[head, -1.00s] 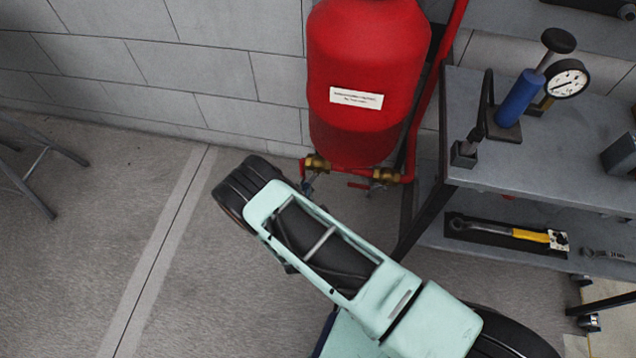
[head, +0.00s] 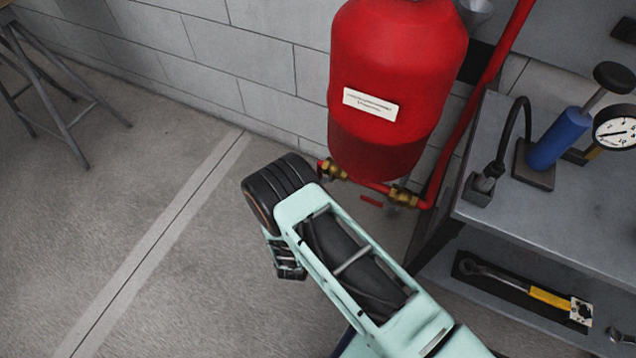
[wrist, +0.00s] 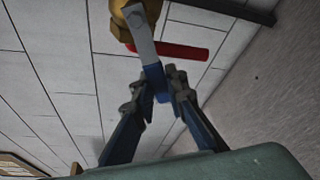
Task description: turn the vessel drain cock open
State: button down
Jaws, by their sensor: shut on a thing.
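A brass cock (wrist: 128,14) at the top of the wrist view has a flat grey lever (wrist: 142,36) with a blue end (wrist: 156,78). My gripper (wrist: 161,88) is shut on that blue end. The lever slants down from the cock body. In the head view the brass cock (head: 333,170) sits under the left side of the red vessel (head: 398,90). There my arm hides the lever and the fingertips.
A second brass valve (head: 402,196) is to the right, near a red handle (head: 371,201); a red handle (wrist: 180,50) also shows behind the lever in the wrist view. A grey bench (head: 480,205) with tools stands right. A stool (head: 70,85) stands left; floor between is clear.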

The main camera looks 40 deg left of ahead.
jog(key=shift+s+a+r+m+t+y+b, duration=0.15)
jog(key=shift+a+r+m+y+b, duration=0.1)
jog(key=shift+r+m, duration=0.25)
jog(key=shift+a+r+m+t+y+b, duration=0.15)
jog(key=shift+r+m+y+b, duration=0.1)
jog(key=shift+m, duration=0.35)
jog(key=shift+r+m+t+y+b, duration=0.3)
jog(key=shift+r+m+t+b, duration=0.15)
jog(key=shift+r+m, duration=0.65)
jog(key=shift+f, duration=0.1)
jog(key=c, duration=1.9)
grip_release()
jog(key=v, duration=0.7)
jog(key=shift+s+d, duration=0.15)
jog(key=shift+s, duration=0.05)
